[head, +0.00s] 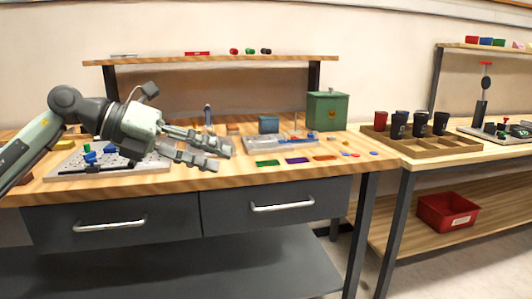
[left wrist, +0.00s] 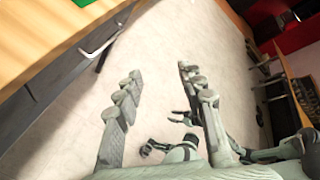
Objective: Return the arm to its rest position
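My left arm comes in from the left in the head view. Its gripper (head: 228,155) is raised above the front part of the wooden workbench (head: 185,184), pointing right. The fingers are spread apart with nothing between them. The left wrist view shows the same two fingers (left wrist: 155,82) apart, with bare floor between them and the bench edge at the upper left. My right gripper does not show in the head view; other parts of my body show low in the left wrist view, but I cannot make out a right gripper's state there.
A perforated plate (head: 70,165) with blue parts lies under my left arm. A grey tray (head: 265,145), coloured plates (head: 297,160) and a green box (head: 327,111) are on the bench. A compartment tray (head: 425,152) with cups stands right. A red bin (head: 447,211) sits below.

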